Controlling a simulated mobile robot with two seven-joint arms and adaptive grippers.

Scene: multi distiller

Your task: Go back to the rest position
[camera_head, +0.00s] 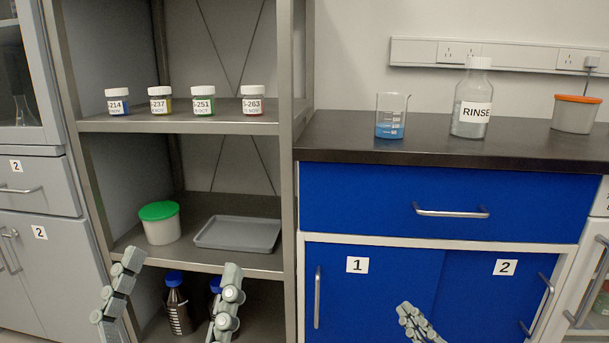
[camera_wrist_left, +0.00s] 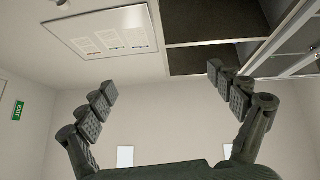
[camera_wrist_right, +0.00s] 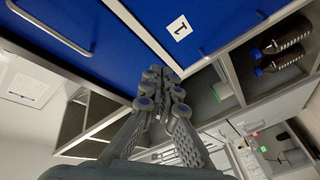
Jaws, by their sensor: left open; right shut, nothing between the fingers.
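My left gripper (camera_head: 175,290) is open and empty at the lower left of the head view, in front of the metal shelf (camera_head: 185,124). Its two spread fingers also show in the left wrist view (camera_wrist_left: 162,85), with nothing between them. My right gripper (camera_head: 408,312) is at the lower middle right of the head view, in front of the blue cabinet (camera_head: 376,285). In the right wrist view (camera_wrist_right: 164,80) its fingers are closed together and hold nothing.
A beaker with blue liquid (camera_head: 390,118), a RINSE bottle (camera_head: 470,105) and an orange-lidded tub (camera_head: 574,114) stand on the dark counter (camera_head: 340,138). The shelf holds several small jars (camera_head: 202,101), a green-lidded tub (camera_head: 161,224), a grey tray (camera_head: 238,234) and brown bottles (camera_head: 177,306).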

